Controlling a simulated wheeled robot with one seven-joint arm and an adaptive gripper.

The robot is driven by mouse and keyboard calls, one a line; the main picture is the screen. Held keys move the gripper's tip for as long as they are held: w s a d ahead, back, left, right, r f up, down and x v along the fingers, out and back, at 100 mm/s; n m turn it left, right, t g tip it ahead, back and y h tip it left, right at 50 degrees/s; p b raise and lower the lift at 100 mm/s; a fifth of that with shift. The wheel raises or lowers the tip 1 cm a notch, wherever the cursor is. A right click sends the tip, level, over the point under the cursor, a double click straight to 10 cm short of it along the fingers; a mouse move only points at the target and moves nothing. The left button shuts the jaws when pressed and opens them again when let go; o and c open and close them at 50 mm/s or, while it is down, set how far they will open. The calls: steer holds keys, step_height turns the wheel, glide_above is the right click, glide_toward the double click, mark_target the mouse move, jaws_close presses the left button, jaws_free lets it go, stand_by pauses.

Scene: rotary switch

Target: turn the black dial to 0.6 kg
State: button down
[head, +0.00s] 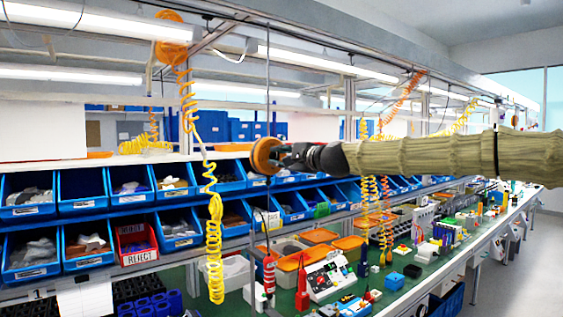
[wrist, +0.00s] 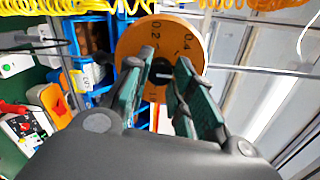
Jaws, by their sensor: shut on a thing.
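The black dial (wrist: 161,72) sits at the centre of a round orange scale face (wrist: 135,45), with a pale mark on it. I cannot tell for sure which mark the dial points to. My gripper (wrist: 165,75) is shut on the black dial, one green finger on each side. In the head view the orange disc (head: 264,157) hangs at the tip of my gripper (head: 285,156), which hides the dial there.
Another orange round balancer (head: 170,40) with a coiled yellow hose (head: 214,240) hangs at left. Blue bins (head: 85,190) stand on shelves behind. A green workbench (head: 400,290) below holds boxes and tools, including a red-handled tool (head: 269,272).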

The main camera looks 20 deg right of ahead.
steer(key=shift+r, duration=0.1)
stand_by(0.4)
steer(key=c, duration=1.2)
jaws_free()
steer(key=shift+s, duration=0.15)
steer(key=shift+v, duration=5.9)
